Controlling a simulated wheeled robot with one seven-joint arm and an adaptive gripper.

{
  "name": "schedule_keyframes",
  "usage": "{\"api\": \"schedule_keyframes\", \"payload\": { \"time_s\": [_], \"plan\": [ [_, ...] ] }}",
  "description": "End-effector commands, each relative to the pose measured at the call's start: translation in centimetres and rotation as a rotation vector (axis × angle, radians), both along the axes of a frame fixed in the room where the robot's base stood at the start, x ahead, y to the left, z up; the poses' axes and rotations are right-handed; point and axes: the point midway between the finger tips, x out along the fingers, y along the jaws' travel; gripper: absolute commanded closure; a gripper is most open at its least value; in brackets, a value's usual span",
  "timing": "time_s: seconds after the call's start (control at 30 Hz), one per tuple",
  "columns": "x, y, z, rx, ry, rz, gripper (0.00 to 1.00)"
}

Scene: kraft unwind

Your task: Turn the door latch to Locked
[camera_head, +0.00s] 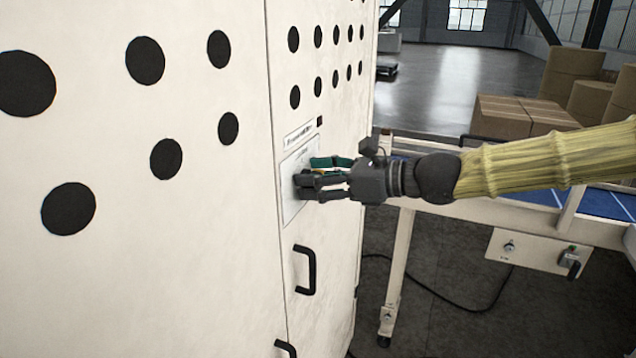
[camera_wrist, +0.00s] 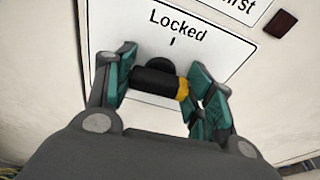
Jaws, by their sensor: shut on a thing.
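The door latch is a dark knob with a yellow end, and it shows in the wrist view (camera_wrist: 158,82) on a white plate (camera_wrist: 210,52). The plate reads "Locked" above a short tick mark. The knob lies roughly across the plate with its yellow end to the right, so that end is away from the tick. My gripper (camera_wrist: 160,90) has its teal-padded fingers around the knob, one on each side. In the head view my gripper (camera_head: 312,180) reaches the plate on the cream door from the right, and its fingers hide most of the latch.
Two black handles (camera_head: 305,270) stick out of the cabinet below the plate. Round black holes dot the cabinet panels. A blue-topped conveyor (camera_head: 608,203) with a small control panel (camera_head: 538,252) stands at the right. Cardboard boxes (camera_head: 520,116) are behind it.

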Motion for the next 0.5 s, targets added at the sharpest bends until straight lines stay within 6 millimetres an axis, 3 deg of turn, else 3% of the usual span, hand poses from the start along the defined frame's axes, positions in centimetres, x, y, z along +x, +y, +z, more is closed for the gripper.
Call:
{"api": "schedule_keyframes", "payload": {
  "time_s": [0.5],
  "plan": [
    [0.00,-0.03,-0.19,-0.022,-0.054,-0.001,0.70]
  ]
}}
